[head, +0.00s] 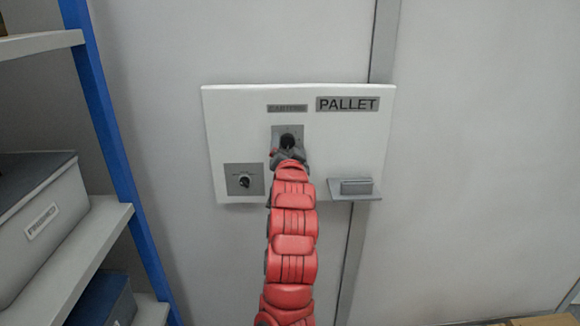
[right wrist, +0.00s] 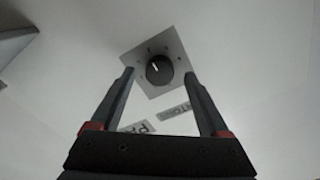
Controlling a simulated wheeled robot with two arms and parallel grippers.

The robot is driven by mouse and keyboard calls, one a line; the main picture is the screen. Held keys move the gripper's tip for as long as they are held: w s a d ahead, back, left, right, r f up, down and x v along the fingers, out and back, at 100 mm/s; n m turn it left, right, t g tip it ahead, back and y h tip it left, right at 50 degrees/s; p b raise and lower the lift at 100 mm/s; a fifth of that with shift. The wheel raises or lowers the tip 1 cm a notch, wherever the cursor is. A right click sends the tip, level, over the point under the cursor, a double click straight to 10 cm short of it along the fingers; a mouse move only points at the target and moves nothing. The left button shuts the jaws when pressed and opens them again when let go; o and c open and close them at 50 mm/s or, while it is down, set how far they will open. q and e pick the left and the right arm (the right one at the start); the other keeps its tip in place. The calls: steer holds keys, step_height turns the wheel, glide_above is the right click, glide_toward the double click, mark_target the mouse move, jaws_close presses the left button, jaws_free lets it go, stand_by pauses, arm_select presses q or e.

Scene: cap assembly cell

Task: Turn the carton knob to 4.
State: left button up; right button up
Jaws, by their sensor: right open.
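The carton knob (right wrist: 159,69) is a round black dial with a white pointer mark, on a square grey plate (right wrist: 139,60) with small marks too blurred to read. In the right wrist view its pointer mark slants to the upper left. That view shows the panel labels turned over. My right gripper (right wrist: 159,76) is open, its two fingertips apart on either side of the knob, with visible gaps. In the head view the right gripper (head: 287,153) is in front of the plate and largely hides the knob. My left gripper is not in view.
The white panel (head: 235,120) on the wall bears a CARTONS label (head: 287,108), a PALLET sign (head: 347,104), a second small dial (head: 244,181) at lower left and a small ledge (head: 355,190) at lower right. A blue-posted shelf (head: 110,130) with boxes stands left.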

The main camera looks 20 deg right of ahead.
steer(key=b+v, duration=1.1)
steer(key=v, duration=0.5)
steer(key=shift+s+b, duration=0.2)
steer(key=shift+b, duration=0.1)
